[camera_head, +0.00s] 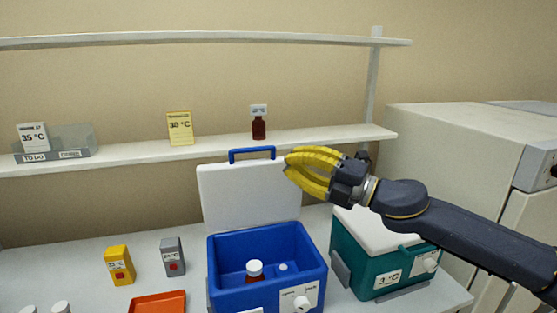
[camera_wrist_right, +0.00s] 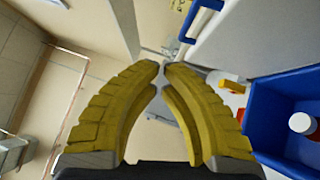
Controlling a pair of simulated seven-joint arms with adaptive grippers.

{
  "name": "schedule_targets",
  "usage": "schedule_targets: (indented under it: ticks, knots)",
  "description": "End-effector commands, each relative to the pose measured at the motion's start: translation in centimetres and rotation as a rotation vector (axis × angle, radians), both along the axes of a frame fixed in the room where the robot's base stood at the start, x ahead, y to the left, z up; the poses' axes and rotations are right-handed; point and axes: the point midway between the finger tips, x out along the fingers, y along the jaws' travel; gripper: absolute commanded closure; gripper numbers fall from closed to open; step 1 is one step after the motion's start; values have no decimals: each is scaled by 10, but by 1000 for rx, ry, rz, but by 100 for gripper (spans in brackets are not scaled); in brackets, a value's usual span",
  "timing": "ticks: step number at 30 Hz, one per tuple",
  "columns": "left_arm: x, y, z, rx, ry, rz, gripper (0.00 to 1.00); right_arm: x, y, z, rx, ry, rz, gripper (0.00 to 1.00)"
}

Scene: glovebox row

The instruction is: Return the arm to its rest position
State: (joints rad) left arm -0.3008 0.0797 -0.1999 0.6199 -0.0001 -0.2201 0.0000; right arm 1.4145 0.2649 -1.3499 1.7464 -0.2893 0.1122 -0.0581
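My right arm (camera_head: 470,232) reaches in from the right. Its gripper (camera_head: 289,164) has yellow fingers and is in the air beside the raised white lid (camera_head: 235,198) of the blue cooler. In the right wrist view the fingertips (camera_wrist_right: 161,66) come together with nothing between them, so the gripper is shut and empty. The blue cooler (camera_head: 222,246) is open on the bench. A brown bottle with a white cap (camera_head: 254,272) stands inside it. My left gripper is not in the head view.
A teal cooler (camera_head: 350,248) with a white lid stands right of the blue one, below my arm. A shelf (camera_head: 220,149) runs behind, with a brown bottle (camera_head: 259,128) on it. Yellow (camera_head: 118,264) and grey (camera_head: 171,257) containers and an orange tray (camera_head: 158,302) are at left.

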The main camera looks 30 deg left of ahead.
Motion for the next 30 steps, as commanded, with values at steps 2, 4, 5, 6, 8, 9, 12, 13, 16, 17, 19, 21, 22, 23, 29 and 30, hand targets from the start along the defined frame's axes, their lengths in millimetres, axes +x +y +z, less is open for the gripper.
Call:
schedule_targets:
  ticks: [2,4,5,6,8,9,12,13,16,17,19,21,22,23,29,30]
  knots:
    - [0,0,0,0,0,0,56,0,-6,0,0,0,0,100]
    - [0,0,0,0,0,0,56,0,-10,0,0,0,0,100]
    - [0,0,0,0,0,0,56,0,-11,0,0,0,0,100]
    - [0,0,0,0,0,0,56,-1,-12,1,0,0,0,100]
    - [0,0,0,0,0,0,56,-1,-13,0,2,2,0,100]
    - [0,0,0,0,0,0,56,-1,-13,-1,6,7,-2,100]
    - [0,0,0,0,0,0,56,-1,-14,-5,31,31,-16,100]
    - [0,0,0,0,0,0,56,-1,-15,-7,43,43,-23,100]
    - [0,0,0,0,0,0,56,1,-19,-16,98,97,-61,100]
    - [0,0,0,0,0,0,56,2,-20,-19,117,117,-76,100]
    - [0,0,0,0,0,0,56,5,-26,-27,163,164,-116,100]
    - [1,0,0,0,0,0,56,10,-34,-35,208,215,-161,100]
    - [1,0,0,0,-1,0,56,12,-38,-39,225,237,-182,100]
    - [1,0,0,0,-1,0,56,14,-42,-43,243,259,-203,100]
    - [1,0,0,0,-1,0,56,31,-78,-78,345,411,-361,100]
    - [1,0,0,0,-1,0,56,34,-86,-87,362,442,-395,100]
